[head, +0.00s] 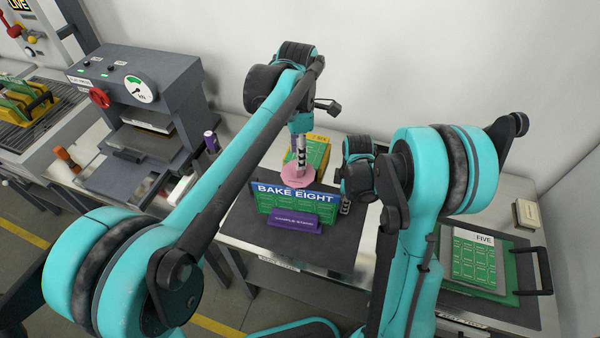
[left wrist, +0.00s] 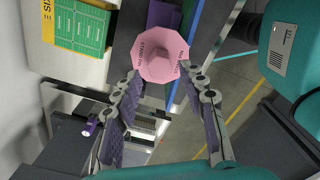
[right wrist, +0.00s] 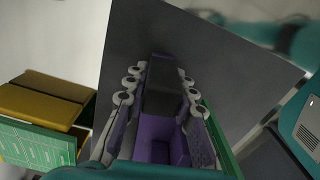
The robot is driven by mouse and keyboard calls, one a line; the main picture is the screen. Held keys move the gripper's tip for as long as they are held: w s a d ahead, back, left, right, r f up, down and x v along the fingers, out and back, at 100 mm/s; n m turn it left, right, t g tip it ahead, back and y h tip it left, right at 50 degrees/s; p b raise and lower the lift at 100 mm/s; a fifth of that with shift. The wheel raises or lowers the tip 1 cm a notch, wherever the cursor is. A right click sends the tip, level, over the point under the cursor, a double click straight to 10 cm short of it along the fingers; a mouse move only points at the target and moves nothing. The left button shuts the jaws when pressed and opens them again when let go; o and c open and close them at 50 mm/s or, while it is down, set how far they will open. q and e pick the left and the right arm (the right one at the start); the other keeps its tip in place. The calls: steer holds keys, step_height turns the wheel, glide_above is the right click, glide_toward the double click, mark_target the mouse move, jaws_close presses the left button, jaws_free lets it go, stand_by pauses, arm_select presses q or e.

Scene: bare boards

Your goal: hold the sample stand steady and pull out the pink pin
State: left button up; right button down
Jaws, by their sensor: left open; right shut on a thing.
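The purple sample stand (head: 293,222) stands on a dark mat and holds a green board under a blue "BAKE EIGHT" label (head: 296,192). The pink pin (head: 293,178) has a wide octagonal head at the stand's back; its head also shows in the left wrist view (left wrist: 161,52). My left gripper (head: 299,160) points down over the pin, open, its fingers (left wrist: 163,75) at either side of the head. My right gripper (head: 345,207) is shut on the stand from the right; its fingers flank the purple body (right wrist: 160,138) in the right wrist view. The pin's shaft is hidden.
A yellow and green stack (head: 318,150) sits behind the stand. A grey press (head: 135,100) with a red handwheel is at the left. The dark mat (head: 320,258) is bare in front of the stand.

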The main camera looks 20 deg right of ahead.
arm_select(q)
steer(key=shift+f, duration=1.2)
jaws_close()
steer(key=shift+r, duration=0.15)
steer(key=shift+r, duration=0.35)
steer(key=shift+r, duration=0.25)
steer(key=shift+r, duration=3.05)
